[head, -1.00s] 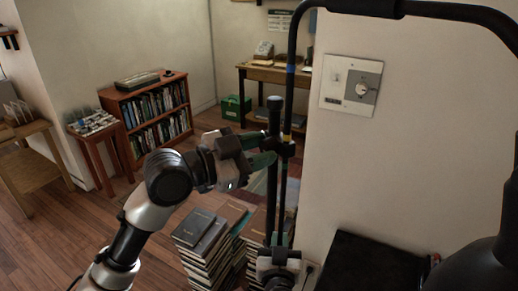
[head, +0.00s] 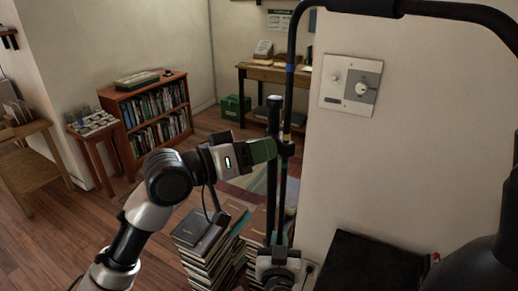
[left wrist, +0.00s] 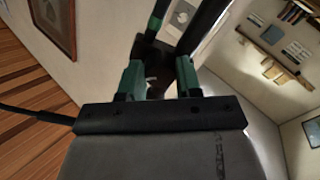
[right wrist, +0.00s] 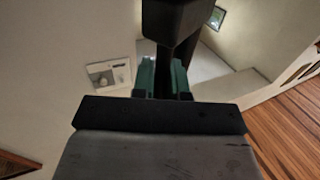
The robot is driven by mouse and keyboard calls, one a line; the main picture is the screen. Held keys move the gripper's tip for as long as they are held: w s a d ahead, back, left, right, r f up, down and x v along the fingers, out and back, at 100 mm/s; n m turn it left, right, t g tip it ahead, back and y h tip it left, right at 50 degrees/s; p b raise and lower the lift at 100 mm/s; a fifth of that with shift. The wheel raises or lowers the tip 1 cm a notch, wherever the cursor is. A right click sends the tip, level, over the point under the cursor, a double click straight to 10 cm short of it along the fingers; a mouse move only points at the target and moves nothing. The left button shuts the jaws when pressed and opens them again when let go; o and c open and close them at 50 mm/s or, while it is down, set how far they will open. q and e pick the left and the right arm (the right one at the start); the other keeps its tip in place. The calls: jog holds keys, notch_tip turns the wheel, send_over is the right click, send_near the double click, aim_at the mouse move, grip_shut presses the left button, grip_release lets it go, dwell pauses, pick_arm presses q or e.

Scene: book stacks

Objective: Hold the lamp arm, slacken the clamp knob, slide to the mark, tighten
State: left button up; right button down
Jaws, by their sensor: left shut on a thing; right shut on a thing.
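The black lamp arm (head: 291,100) rises beside a black upright post (head: 273,180) and bends right along the top. It carries a blue band (head: 290,68) and, just above the clamp, a yellow band (head: 287,137). The clamp (head: 286,149) joins the arm and post. My left gripper (head: 268,150) is shut on the clamp knob, which its fingers mostly hide; the clamp (left wrist: 150,48) also shows in the left wrist view. My right gripper (head: 278,240) is lower down, shut on the lower lamp arm; its green fingers (right wrist: 163,78) show in the right wrist view.
Book stacks (head: 203,240) stand on the floor below my left arm. A wall with a switch plate (head: 350,85) is close on the right, above a black surface (head: 370,265). A bookcase (head: 150,110) and a desk (head: 262,73) stand farther back.

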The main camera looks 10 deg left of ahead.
pick_arm(q)
jog(key=n, duration=0.9)
jog(key=shift+w+a, duration=0.1)
jog(key=shift+a, duration=0.05)
dwell(0.4)
jog(key=o, duration=0.8)
jog(key=shift+o, duration=0.6)
jog(key=v, duration=1.2)
